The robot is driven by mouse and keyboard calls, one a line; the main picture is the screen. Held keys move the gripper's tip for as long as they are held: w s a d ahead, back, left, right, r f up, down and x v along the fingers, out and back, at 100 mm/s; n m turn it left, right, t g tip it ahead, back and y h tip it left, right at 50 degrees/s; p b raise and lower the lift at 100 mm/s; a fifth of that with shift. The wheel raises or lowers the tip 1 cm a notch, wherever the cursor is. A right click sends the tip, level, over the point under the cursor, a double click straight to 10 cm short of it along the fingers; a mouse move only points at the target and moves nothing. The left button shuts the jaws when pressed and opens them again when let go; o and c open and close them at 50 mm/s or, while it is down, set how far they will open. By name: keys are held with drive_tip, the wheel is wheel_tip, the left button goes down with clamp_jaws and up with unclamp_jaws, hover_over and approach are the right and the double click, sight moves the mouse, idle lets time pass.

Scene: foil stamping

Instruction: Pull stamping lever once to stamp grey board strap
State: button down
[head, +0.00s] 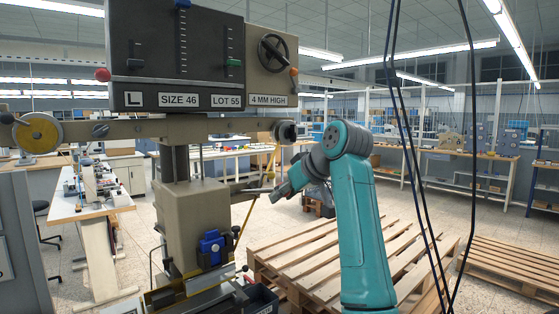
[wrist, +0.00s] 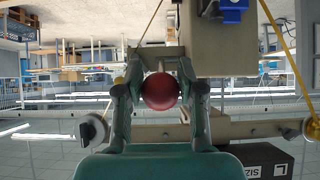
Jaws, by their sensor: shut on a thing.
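The stamping machine (head: 175,115) stands at the left of the head view, with a dark control box on top. Its stamping lever (head: 252,190) sticks out to the right from the column as a thin rod. My gripper (head: 275,196) is at the lever's outer end. In the wrist view, which is upside down, a round red knob (wrist: 160,91) sits between the fingers of my gripper (wrist: 160,76), which are shut on it. The knob is hidden by my gripper in the head view. I cannot make out the grey board strap in either view.
A blue part (head: 211,246) sits low on the machine's column, above the bed. A dark bin (head: 262,297) is beside the bed. A wooden pallet (head: 300,255) lies on the floor behind my arm. Dark cables (head: 408,150) hang at the right.

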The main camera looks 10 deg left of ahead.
drive_tip(key=shift+w+a+r, duration=0.15)
drive_tip(key=shift+r, duration=0.5)
drive_tip(key=shift+w+a+r, duration=0.1)
drive_tip(key=shift+a+r, duration=0.05)
drive_tip(key=shift+r, duration=0.5)
drive_tip(key=shift+w+a+r, duration=0.15)
drive_tip(key=shift+r, duration=0.5)
drive_tip(key=shift+w+a+r, duration=0.25)
drive_tip(key=shift+a+r, duration=0.1)
drive_tip(key=shift+r, duration=0.5)
drive_tip(key=shift+w+a+r, duration=0.3)
drive_tip(key=shift+a+r, duration=0.05)
drive_tip(key=shift+r, duration=0.45)
drive_tip(key=shift+w+a+r, duration=0.25)
drive_tip(key=shift+a+r, duration=0.1)
drive_tip(key=shift+r, duration=0.5)
drive_tip(key=c, duration=0.6)
unclamp_jaws()
drive_tip(key=shift+c, duration=0.2)
drive_tip(key=shift+f, duration=0.1)
drive_tip(key=v, duration=1.2)
drive_tip(key=shift+f, duration=0.15)
